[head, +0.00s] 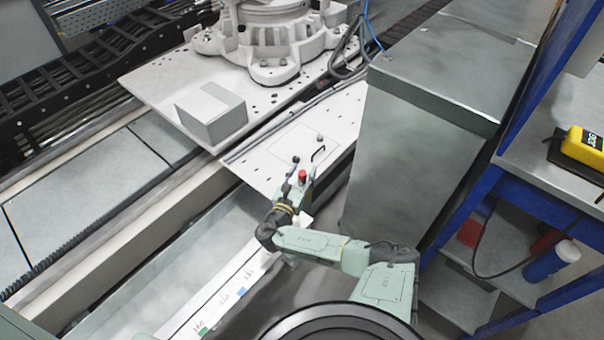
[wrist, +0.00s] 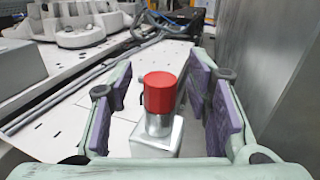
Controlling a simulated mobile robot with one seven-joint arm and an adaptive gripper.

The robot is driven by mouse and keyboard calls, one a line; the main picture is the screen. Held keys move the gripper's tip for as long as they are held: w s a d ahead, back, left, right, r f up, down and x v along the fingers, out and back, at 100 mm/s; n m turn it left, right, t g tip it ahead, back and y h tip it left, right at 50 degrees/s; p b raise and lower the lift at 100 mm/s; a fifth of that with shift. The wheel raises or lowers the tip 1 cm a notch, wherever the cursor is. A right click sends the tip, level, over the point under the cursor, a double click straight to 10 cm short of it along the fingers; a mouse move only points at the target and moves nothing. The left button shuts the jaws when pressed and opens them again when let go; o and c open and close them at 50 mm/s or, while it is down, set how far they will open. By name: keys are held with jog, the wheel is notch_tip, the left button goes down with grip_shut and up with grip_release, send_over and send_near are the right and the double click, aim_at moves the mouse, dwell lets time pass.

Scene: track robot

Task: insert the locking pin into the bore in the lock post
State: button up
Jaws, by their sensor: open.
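A red-capped pin (head: 302,174) stands upright near the front edge of the white carriage plate. In the wrist view the red cap (wrist: 160,92) sits on a short metallic cylinder above a grey block (wrist: 155,141). I cannot tell whether this block is the lock post, and no bore shows. My gripper (head: 296,186) is open at the pin. In the wrist view its purple-padded fingers stand left and right of the red cap, with gaps on both sides. The pin's lower part is hidden.
The white carriage plate (head: 262,163) carries a black handle (head: 318,155) and small knobs. A grey box (head: 211,113) lies farther back, before a large white robot base (head: 272,42). A tall steel cabinet (head: 425,110) stands close on the right. A blue-framed bench is at far right.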

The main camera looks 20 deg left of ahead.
jog(key=shift+s, duration=0.1)
jog(key=s, duration=1.1)
jog(key=shift+s+a, duration=0.15)
jog(key=shift+s, duration=0.25)
